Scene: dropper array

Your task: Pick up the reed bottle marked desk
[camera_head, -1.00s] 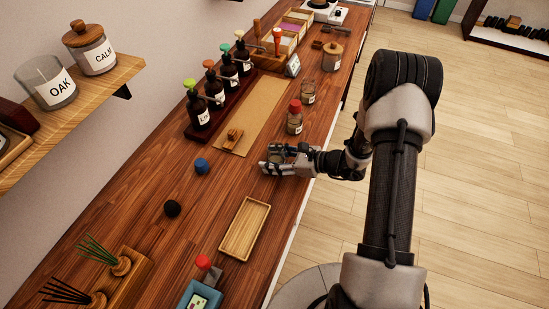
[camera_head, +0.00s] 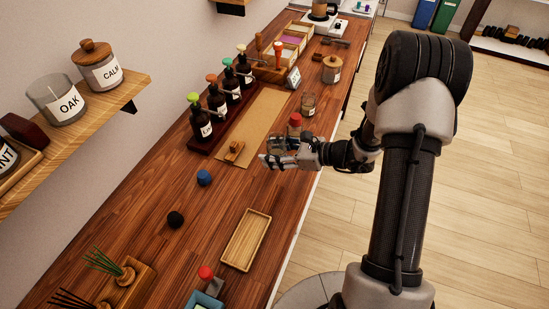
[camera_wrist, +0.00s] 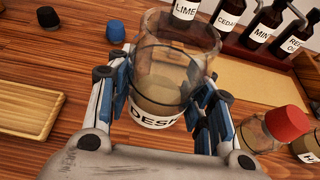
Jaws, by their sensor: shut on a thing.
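The reed bottle marked DESK (camera_wrist: 158,115) is a clear, open-topped glass bottle with a white label. It shows between my gripper's fingers in the wrist view (camera_wrist: 160,102), with a pad against each side. The label's right end is covered by a finger. In the head view my gripper (camera_head: 281,154) is over the front half of the wooden counter, with the bottle mostly hidden by the fingers. The bottle seems to be held a little above the counter, but the gap is not clear.
A red-capped bottle (camera_head: 295,122) stands just behind my gripper; another glass bottle (camera_head: 308,103) is beyond. Several dark dropper bottles (camera_wrist: 230,15) stand in a rack. A blue cap (camera_head: 204,177), a black cap (camera_head: 175,219) and an empty wooden tray (camera_head: 246,240) lie nearer, with clear counter between.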

